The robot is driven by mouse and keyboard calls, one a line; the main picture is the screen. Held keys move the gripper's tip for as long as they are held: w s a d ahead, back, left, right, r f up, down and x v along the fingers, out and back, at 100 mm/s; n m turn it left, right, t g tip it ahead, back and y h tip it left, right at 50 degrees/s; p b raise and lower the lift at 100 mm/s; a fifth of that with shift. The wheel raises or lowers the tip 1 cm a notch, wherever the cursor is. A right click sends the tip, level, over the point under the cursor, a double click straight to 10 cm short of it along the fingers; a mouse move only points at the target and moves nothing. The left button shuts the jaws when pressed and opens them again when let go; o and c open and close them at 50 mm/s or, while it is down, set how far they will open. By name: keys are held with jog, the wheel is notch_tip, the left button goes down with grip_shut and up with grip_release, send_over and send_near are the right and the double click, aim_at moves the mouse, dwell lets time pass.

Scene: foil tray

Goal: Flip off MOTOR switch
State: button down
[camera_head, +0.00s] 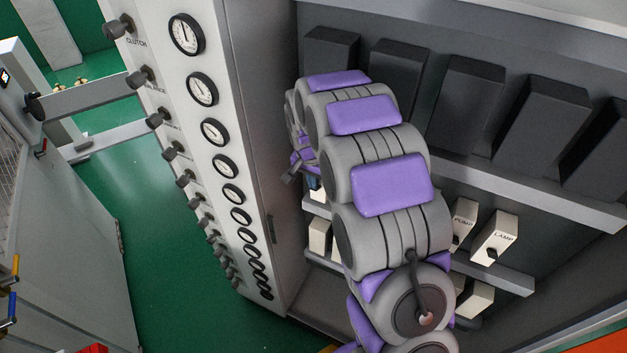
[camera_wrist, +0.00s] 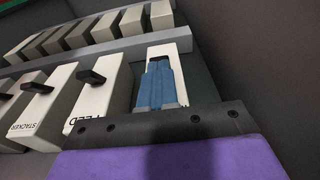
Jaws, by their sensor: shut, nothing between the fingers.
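No MOTOR label is readable in either view. In the wrist view my gripper (camera_wrist: 157,68), with blue fingers, is shut and empty. It lies over the face of the right-end white switch box (camera_wrist: 182,65), whose label and most of its lever are hidden. I cannot tell whether the fingers touch the lever. To its left is a white box (camera_wrist: 105,97) with a black lever and a partly covered label ending "EED". In the head view my gripper (camera_head: 314,184) is mostly hidden behind my arm, near the cabinet's left inner wall.
The STACKER box (camera_wrist: 40,115) stands further left in the wrist view. The PUMP box (camera_head: 463,220) and LAMP box (camera_head: 496,238) sit right of my arm. Dark boxes (camera_head: 470,95) line the upper shelf. A panel of gauges and knobs (camera_head: 213,130) borders the cabinet.

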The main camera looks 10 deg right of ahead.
jog(key=shift+s+f, duration=0.1)
jog(key=shift+f, duration=0.05)
jog(key=f+t+h+b, duration=0.1)
jog(key=t+b, duration=0.1)
jog(key=b, duration=0.4)
jog(key=s+a+f+t+h+b, duration=0.1)
jog(key=t+h+b, duration=0.1)
jog(key=b, duration=0.4)
jog(key=s+a+f+t+h+b, duration=0.1)
jog(key=f+t+h+b, duration=0.1)
jog(key=b, duration=0.4)
jog(key=shift+s+t, duration=0.1)
jog(key=shift+t, duration=0.3)
jog(key=shift+d, duration=0.1)
jog(key=shift+w+d+r, duration=0.3)
jog(key=shift+w+d, duration=0.1)
jog(key=shift+w, duration=0.15)
